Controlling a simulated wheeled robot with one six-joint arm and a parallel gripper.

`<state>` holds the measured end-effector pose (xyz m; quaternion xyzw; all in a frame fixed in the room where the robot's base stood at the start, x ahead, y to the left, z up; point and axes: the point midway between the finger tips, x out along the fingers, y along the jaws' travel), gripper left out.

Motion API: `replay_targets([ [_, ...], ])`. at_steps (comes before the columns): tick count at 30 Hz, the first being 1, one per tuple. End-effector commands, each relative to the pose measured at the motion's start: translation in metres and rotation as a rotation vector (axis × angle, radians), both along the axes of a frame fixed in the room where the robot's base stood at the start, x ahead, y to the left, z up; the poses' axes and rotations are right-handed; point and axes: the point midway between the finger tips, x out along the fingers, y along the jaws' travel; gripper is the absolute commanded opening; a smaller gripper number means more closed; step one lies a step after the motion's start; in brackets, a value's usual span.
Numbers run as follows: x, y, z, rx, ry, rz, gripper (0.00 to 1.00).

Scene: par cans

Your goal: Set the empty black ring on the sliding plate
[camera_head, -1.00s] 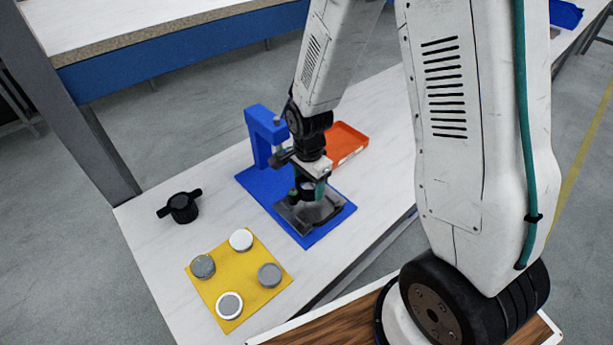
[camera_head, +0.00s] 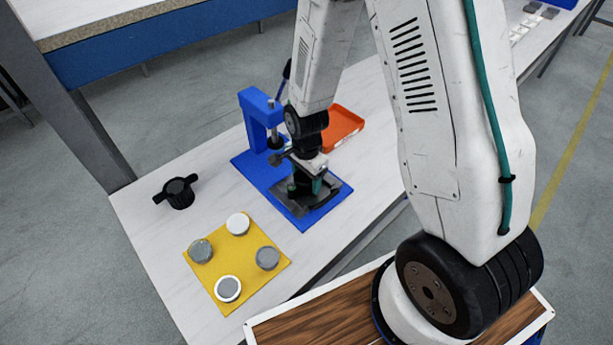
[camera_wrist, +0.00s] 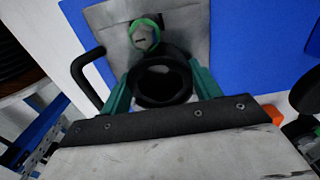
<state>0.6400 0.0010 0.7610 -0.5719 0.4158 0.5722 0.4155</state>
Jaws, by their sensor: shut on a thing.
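The black ring (camera_wrist: 186,88) sits between the two teal fingers of my gripper (camera_wrist: 162,76) in the wrist view. My gripper is shut on it, and its middle looks empty. Beyond it lies the grey metal sliding plate (camera_wrist: 188,36), with a black curved handle (camera_wrist: 84,76) at the left. A green-rimmed round piece with a pale top (camera_wrist: 145,37) is on the plate. In the head view my gripper (camera_head: 304,189) is over the sliding plate (camera_head: 325,197) on the blue press base (camera_head: 253,172). I cannot tell whether the ring touches the plate.
The blue press column (camera_head: 255,120) stands just behind my gripper. An orange tray (camera_head: 345,124) is to the right. A yellow mat (camera_head: 234,258) with several round cans lies in front left. A black two-eared piece (camera_head: 178,193) stands at left on the white table (camera_head: 145,235).

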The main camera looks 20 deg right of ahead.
Motion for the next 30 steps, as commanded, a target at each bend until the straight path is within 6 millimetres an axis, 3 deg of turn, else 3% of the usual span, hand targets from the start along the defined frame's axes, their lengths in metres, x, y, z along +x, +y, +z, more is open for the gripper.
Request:
replay_targets([
  [27,-0.0004,0.0021,-0.0014,0.000,-0.001,0.000,0.42],
  [28,-0.0004,0.0021,-0.0014,0.000,-0.001,0.000,0.65],
  [30,-0.0003,0.0020,-0.0014,0.000,-0.001,0.000,0.70],
])
